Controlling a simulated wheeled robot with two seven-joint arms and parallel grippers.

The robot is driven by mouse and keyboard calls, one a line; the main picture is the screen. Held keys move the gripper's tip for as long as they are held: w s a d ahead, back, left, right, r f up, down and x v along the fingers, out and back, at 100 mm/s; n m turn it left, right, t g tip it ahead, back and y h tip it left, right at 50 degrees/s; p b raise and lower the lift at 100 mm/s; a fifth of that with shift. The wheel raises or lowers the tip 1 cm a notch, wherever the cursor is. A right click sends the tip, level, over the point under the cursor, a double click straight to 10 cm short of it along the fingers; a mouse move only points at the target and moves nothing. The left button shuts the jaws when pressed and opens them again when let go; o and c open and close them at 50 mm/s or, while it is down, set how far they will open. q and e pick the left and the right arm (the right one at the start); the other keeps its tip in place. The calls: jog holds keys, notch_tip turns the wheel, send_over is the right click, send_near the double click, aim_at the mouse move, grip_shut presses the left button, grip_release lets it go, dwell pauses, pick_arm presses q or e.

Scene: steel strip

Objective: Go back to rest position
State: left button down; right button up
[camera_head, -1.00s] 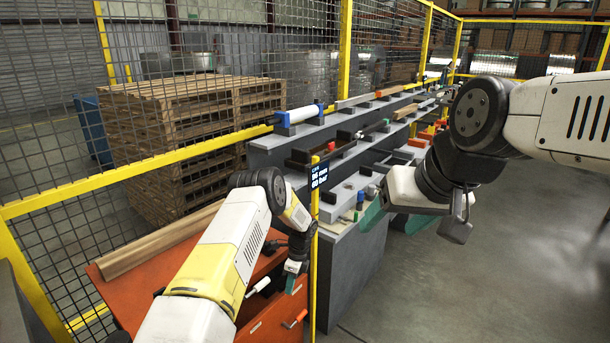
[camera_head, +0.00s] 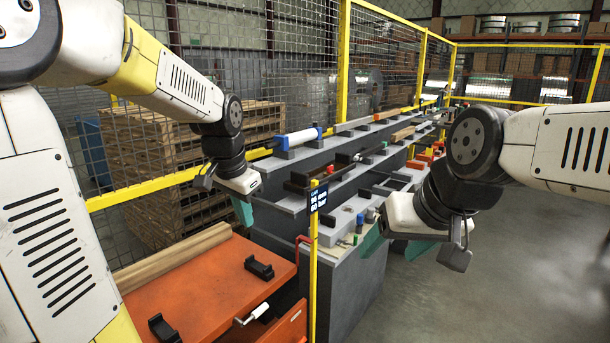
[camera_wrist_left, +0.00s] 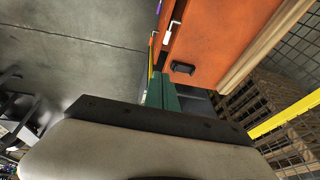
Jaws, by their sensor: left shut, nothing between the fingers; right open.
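My left gripper (camera_head: 243,212) hangs in the left half of the head view, above and behind the orange cart top, with its green fingers together and empty. In the left wrist view its green fingers (camera_wrist_left: 161,92) show closed side by side, with nothing between them. My right gripper (camera_head: 395,248) is at the right of the head view, its green fingers apart, in front of the grey stepped rack. Nothing shows between them, though the wrist partly hides them.
An orange cart (camera_head: 200,285) with black holders (camera_head: 259,268) and a wooden plank (camera_head: 175,256) stands below my left arm. A thin yellow post (camera_head: 313,265) with a small display (camera_head: 318,197) stands beside it. The grey stepped rack (camera_head: 345,290) fills the middle. Open floor (camera_head: 500,290) lies at right.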

pick_arm(q)
jog(key=s+r+n+t, duration=0.1)
jog(key=s+n, duration=0.2)
jog(key=s, duration=0.5)
jog(key=s+r+n+t+h, duration=0.1)
jog(key=s+r+n, duration=0.1)
jog(key=s, duration=0.7)
jog(key=shift+a+r+n+t, duration=0.15)
jog(key=shift+a+n+t, duration=0.25)
jog(key=shift+n, duration=0.3)
jog(key=shift+s, duration=0.1)
